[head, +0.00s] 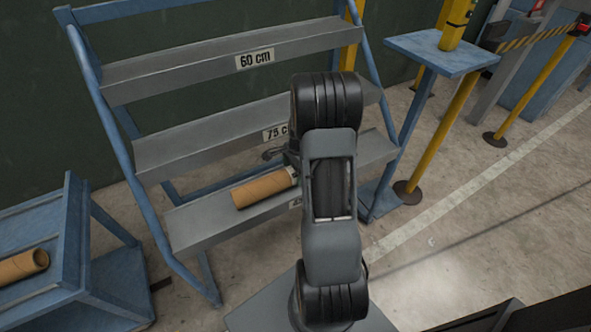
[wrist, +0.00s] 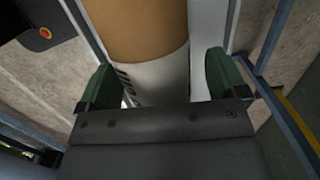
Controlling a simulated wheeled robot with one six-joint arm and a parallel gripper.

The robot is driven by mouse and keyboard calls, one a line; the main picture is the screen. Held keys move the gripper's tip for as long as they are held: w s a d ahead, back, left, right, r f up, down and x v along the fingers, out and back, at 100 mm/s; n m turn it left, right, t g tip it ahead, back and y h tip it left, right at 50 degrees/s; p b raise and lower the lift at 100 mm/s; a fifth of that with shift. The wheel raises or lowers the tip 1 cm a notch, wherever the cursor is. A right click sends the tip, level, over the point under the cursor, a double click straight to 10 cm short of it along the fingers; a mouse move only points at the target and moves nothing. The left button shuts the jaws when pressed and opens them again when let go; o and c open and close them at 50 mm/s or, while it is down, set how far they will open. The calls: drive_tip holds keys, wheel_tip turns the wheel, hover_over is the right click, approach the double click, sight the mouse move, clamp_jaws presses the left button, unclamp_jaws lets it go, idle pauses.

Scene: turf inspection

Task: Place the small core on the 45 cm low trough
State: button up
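A brown cardboard core (head: 264,188) with a white end lies along the lowest trough (head: 205,222) of the rack. That trough's label is almost wholly hidden behind my arm. In the wrist view the core (wrist: 135,30) runs between my gripper's (wrist: 160,85) two green-padded fingers, its white printed end nearest the palm. The left finger is close beside the core; a gap shows between the core and the right finger. My gripper looks open around it.
Troughs marked 60 cm (head: 215,65) and 75 cm (head: 205,135) are above. Another core (head: 22,266) lies on a blue cart (head: 70,240) at left. A blue stand (head: 440,52) and yellow posts are at right.

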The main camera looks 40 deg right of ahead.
drive_tip(key=shift+o, duration=0.2)
wheel_tip(320, 180, up, 12)
drive_tip(key=d+p, duration=0.1)
drive_tip(key=p, duration=0.1)
drive_tip(key=s+a+r+n+t, duration=0.1)
drive_tip(key=s+a+r+n, duration=0.1)
drive_tip(key=s+a+n, duration=0.2)
drive_tip(key=s+a+r+n+t+h, duration=0.1)
drive_tip(key=s+a+r+n, duration=0.2)
drive_tip(key=a+n, duration=0.6)
drive_tip(key=s+a+r+n, duration=0.2)
drive_tip(key=s+a+n, duration=0.3)
drive_tip(key=a, duration=0.3)
drive_tip(key=shift+r+n+t, duration=0.4)
drive_tip(key=shift+n, duration=0.3)
drive_tip(key=shift+s, duration=0.1)
